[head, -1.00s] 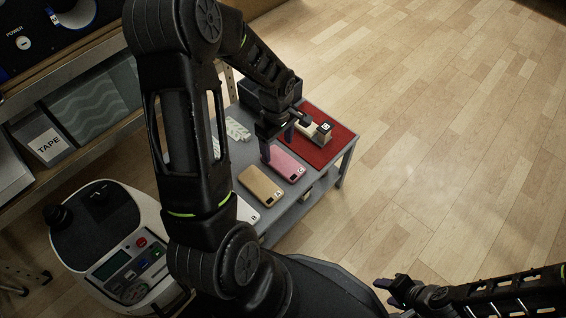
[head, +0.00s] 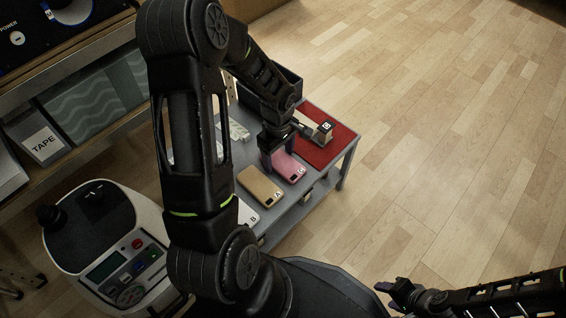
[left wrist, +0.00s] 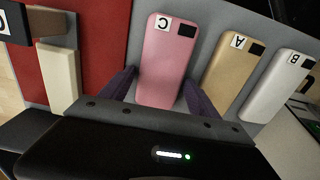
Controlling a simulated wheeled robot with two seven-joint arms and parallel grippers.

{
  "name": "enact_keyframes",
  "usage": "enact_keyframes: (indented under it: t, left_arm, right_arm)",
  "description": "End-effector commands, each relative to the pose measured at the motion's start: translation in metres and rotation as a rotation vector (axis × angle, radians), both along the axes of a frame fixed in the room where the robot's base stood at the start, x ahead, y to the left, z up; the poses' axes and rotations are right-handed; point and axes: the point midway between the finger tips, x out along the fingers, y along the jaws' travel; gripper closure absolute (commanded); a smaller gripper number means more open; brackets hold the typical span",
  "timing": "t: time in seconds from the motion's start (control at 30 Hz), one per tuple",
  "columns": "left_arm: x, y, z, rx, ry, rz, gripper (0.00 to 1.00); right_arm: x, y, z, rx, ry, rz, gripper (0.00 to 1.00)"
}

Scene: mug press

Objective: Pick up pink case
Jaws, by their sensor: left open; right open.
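The pink case (head: 291,170), labelled C, lies flat on the grey table (head: 263,225). My left gripper (head: 282,158) is open above its far end and hides part of it. In the left wrist view the pink case (left wrist: 167,60) lies between the two open fingers (left wrist: 155,92), one on each side. I cannot tell whether the fingers touch it. My right gripper (head: 394,290) is open and empty over the floor at the lower right.
A gold case (head: 260,186), labelled A, lies beside the pink one, then a white case (head: 246,215), labelled B. A red mat (head: 340,145) bears a block-like item (head: 322,134). A dark bin (head: 285,80) stands behind. White gloves (head: 238,130) lie near my left arm.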

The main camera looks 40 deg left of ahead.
Motion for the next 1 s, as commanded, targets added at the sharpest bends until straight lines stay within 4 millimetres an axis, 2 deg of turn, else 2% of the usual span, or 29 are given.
enact_keyframes:
  t: [0.37,0.9,1.0]
  left_arm:
    - [-0.0002,0.0000,0.0002,0.000,0.001,0.000,0.31]
    - [-0.0002,0.0000,0.0002,0.000,0.001,0.000,0.75]
    - [-0.0002,0.0000,0.0002,0.000,0.000,0.000,0.80]
  right_arm:
    - [-0.0002,0.0000,0.0000,0.000,0.001,0.000,0.53]
    - [-0.0002,0.0000,0.0000,0.000,0.001,0.000,0.53]
    - [-0.0002,0.0000,0.0000,0.000,0.001,0.000,0.53]
